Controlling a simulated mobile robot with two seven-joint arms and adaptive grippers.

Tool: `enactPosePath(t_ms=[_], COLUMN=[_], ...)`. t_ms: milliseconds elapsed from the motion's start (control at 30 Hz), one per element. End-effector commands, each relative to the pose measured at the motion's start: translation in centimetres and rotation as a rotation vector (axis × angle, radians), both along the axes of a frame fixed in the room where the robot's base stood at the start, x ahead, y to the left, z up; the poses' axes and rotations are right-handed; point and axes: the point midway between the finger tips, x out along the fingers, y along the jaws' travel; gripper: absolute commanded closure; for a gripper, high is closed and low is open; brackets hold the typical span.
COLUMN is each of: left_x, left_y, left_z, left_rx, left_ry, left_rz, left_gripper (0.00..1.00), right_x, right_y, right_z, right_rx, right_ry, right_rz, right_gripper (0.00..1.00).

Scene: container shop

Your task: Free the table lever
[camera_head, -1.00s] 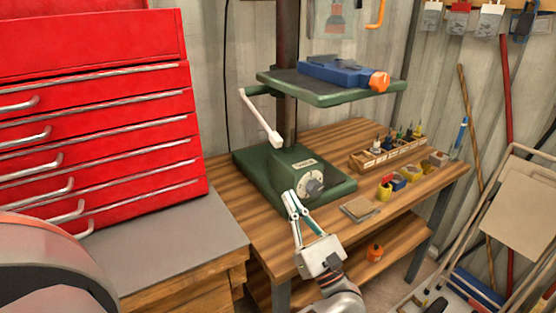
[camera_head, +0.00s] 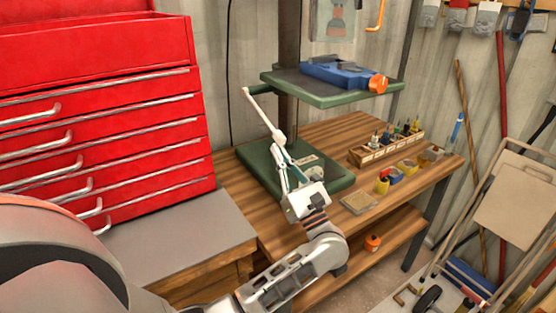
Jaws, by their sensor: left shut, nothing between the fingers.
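The table lever (camera_head: 260,112) is a pale rod with a thicker lower end. It hangs down and to the right from the left side of the green drill-press table (camera_head: 326,99). My left gripper (camera_head: 279,150) is shut and empty, with its fingertips at the lower end of the lever. I cannot tell whether they touch it or only overlap it in the view. The gripper partly hides the green base (camera_head: 258,168) and its dial. My right gripper is not in view.
A blue vise (camera_head: 335,73) with an orange end sits on the green table, in front of the dark column (camera_head: 289,35). A wooden rack (camera_head: 385,148) and small yellow items stand on the bench at right. A red tool chest (camera_head: 95,130) stands at left.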

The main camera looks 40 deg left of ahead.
Motion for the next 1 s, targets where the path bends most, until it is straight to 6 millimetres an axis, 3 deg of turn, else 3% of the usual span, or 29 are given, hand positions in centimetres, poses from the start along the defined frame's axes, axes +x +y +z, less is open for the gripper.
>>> enactPosePath(t_ms=[300, 533, 767, 1000], left_x=[0.0, -0.1, -0.4, -0.8], left_y=[-0.1, -0.3, -1.0, -1.9], left_z=[0.1, 0.8, 2.7, 6.5], left_rx=[0.001, -0.016, -0.088, -0.251], left_ry=[0.002, 0.006, 0.03, 0.093], left_rz=[0.0, -0.001, -0.002, -0.003], left_gripper=[1.0, 1.0, 1.0, 1.0], right_x=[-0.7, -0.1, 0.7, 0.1], right_y=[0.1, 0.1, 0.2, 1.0], right_z=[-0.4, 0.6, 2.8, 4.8], right_rx=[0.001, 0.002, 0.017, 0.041], right_ry=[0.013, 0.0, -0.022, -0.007], right_rz=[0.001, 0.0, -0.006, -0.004], right_gripper=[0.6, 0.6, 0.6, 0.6])
